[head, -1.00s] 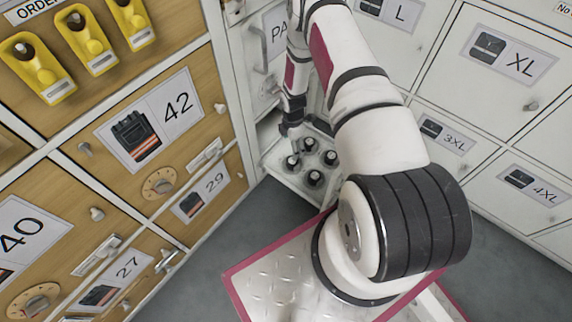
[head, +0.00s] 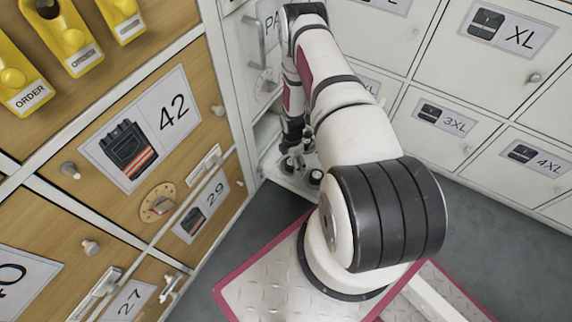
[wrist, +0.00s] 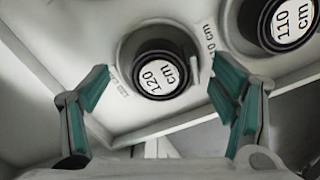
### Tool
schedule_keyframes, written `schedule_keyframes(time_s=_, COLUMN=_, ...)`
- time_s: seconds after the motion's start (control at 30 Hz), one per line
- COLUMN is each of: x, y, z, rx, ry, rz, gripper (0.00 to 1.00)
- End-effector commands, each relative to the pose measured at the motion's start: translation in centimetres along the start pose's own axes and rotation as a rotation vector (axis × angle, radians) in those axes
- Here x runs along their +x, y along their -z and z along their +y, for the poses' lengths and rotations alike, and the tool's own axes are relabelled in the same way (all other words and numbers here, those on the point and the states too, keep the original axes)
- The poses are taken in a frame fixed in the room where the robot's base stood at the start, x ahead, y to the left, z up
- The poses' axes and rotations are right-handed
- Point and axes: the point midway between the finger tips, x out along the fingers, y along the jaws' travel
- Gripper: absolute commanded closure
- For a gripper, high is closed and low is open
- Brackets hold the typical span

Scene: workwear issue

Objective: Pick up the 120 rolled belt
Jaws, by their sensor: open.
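The 120 rolled belt (wrist: 159,75) is a black roll with a white "120 cm" label on top. It sits in a round socket of a pale tray (wrist: 115,98) in the wrist view. My gripper (wrist: 157,88) is open, with its two teal-padded fingers on either side of the belt in the picture. No contact with the belt shows. In the head view my gripper (head: 293,150) is over the tray at the cabinet corner, and my arm hides part of the tray and its rolls.
A second roll labelled 110 cm (wrist: 290,22) sits close by in the tray, at the upper right in the wrist view. Wooden lockers (head: 105,200) stand on the left and white lockers (head: 490,75) on the right.

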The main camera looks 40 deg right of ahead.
Motion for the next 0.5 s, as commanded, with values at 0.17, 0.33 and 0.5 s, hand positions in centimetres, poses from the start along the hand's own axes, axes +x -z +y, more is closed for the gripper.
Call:
schedule_keyframes(time_s=0.17, x=-0.03, y=-0.03, z=0.02, rx=0.0, ry=-0.001, rz=0.0, gripper=0.21)
schedule_keyframes(time_s=0.33, x=-0.04, y=-0.01, z=0.03, rx=0.0, ry=0.0, rz=0.0, gripper=0.52)
schedule_keyframes(time_s=0.5, x=-0.04, y=0.0, z=0.03, rx=0.0, ry=0.0, rz=0.0, gripper=0.76)
